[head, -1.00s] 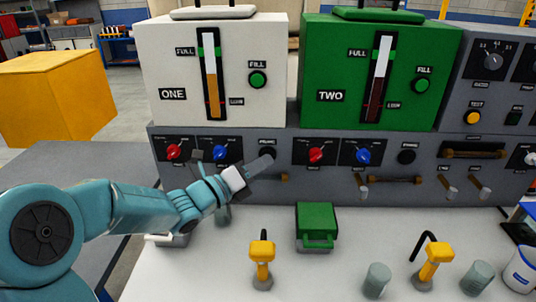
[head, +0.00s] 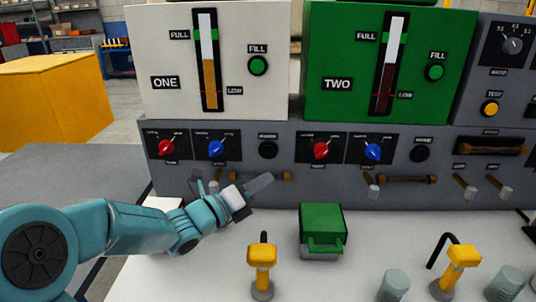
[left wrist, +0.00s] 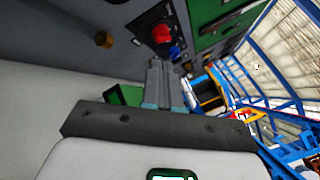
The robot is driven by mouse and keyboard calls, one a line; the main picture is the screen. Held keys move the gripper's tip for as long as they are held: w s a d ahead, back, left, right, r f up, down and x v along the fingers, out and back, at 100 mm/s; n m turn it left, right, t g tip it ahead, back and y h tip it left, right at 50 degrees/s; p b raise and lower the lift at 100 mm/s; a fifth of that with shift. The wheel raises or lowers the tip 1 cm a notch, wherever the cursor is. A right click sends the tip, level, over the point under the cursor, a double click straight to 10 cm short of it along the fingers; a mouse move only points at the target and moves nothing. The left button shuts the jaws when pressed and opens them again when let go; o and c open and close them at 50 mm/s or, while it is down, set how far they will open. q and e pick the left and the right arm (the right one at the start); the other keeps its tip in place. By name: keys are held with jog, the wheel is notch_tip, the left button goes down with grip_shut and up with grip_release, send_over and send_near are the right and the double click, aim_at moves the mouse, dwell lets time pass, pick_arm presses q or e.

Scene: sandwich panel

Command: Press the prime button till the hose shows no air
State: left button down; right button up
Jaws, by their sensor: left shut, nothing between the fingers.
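A black round button (head: 268,150) with a small blurred label sits on the grey panel under tank ONE. A second such button (head: 420,153) sits under tank TWO. A short amber hose (head: 278,176) runs across the panel below the first button, partly behind my gripper. A similar hose (head: 408,179) is below the second button. Whether either holds air is too small to tell. My left gripper (head: 266,180) is shut and empty, below the first button and apart from it. In the left wrist view its fingers (left wrist: 165,85) are together near the panel. My right gripper is out of view.
White tank ONE (head: 165,60) and green tank TWO (head: 336,60) have level gauges and green fill buttons. Red knobs (head: 320,149) and blue knobs (head: 216,147) flank the buttons. A green block (head: 322,226) and yellow-topped fittings (head: 262,256) stand on the white bench.

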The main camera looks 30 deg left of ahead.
aim_at(268, 151)
pick_arm(q)
jog(key=w+a+p, duration=0.3)
jog(key=w+a, duration=0.1)
jog(key=w, duration=0.3)
jog(key=shift+w+a+p, duration=0.4)
dwell(0.3)
jog(key=shift+f, duration=0.1)
dwell(1.5)
jog(key=shift+w+a+b, duration=0.2)
jog(key=shift+w+b, duration=0.15)
jog(key=shift+b, duration=0.15)
